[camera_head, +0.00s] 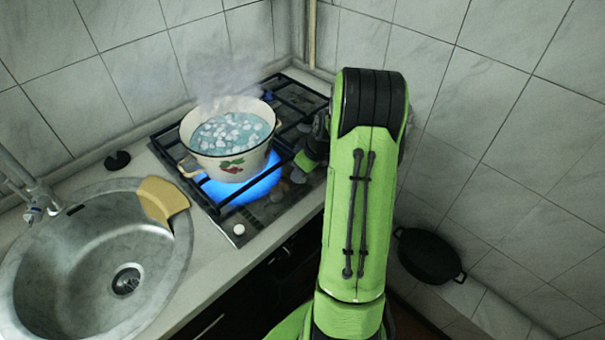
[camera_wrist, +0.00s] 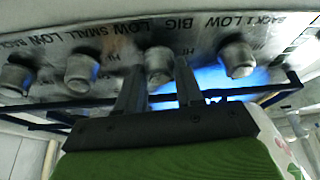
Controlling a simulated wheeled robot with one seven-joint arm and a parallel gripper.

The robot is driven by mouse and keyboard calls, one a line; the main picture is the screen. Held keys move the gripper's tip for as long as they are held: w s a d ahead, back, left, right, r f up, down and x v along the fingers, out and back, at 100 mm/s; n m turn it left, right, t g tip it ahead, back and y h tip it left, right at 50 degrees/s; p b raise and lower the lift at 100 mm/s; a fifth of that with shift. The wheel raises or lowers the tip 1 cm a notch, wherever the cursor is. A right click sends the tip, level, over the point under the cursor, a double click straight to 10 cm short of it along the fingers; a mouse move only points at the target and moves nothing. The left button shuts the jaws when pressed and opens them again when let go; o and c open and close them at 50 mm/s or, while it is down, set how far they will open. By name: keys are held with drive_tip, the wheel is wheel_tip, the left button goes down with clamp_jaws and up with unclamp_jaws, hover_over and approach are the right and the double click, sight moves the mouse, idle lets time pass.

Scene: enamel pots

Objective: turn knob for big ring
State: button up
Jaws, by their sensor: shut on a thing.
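In the wrist view, my gripper (camera_wrist: 157,76) has its two dark fingers on either side of a grey knob (camera_wrist: 158,62) and is shut on it. The word BIG is printed on the panel (camera_wrist: 110,38) close to this knob. Other similar knobs stand along the panel to the left and right. In the head view, a white enamel pot (camera_head: 228,165) with bubbling bluish water stands over a big blue flame (camera_head: 245,190), with steam above it. My gripper is mostly hidden there behind my green arm, and the held knob cannot be seen.
The black stove grate (camera_head: 290,95) extends behind and right of the pot. A steel sink (camera_head: 70,285) with a yellow cloth (camera_head: 163,198) on its rim lies at left. A black pan (camera_head: 428,256) is low at right, by the tiled wall.

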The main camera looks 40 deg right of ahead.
drive_tip(key=m+h+b, duration=0.1)
drive_tip(key=m, duration=0.1)
drive_tip(key=m+h+b, duration=0.1)
drive_tip(key=m, duration=0.2)
drive_tip(key=shift+a+m, duration=0.2)
drive_tip(key=shift+m, duration=0.1)
drive_tip(key=m, duration=0.2)
drive_tip(key=m+g+h+b, duration=0.1)
drive_tip(key=m, duration=0.1)
drive_tip(key=shift+m+h, duration=0.3)
drive_tip(key=o, duration=1)
drive_tip(key=p+v, duration=0.3)
drive_tip(key=v, duration=1.2)
drive_tip(key=shift+a+r, duration=0.25)
drive_tip(key=shift+r, duration=0.15)
